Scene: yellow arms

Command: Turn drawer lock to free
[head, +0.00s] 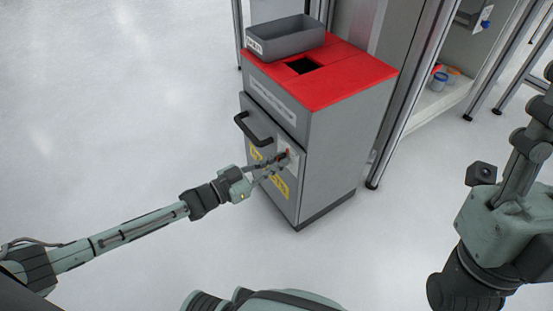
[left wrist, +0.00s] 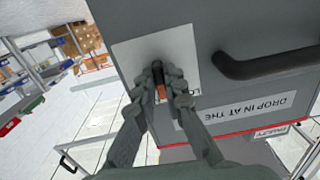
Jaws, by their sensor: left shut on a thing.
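The grey cabinet (head: 335,140) with a red top has a drawer front carrying a pale lock plate (head: 293,147). In the left wrist view the lock plate (left wrist: 128,57) surrounds a dark lock knob (left wrist: 157,68) with an orange part beside it. My left gripper (head: 281,162) reaches the plate from the left, in front of the drawer. In the left wrist view its fingertips (left wrist: 166,84) are closed around the knob and partly hide it, so I cannot read its turn position clearly. My right arm stands at the right edge; its gripper does not show.
A black handle (head: 252,130) sticks out beside the lock; it also shows in the left wrist view (left wrist: 265,65). A grey bin (head: 285,38) sits on the cabinet top by a square opening. A metal frame (head: 390,110) stands behind right. The floor in front is clear.

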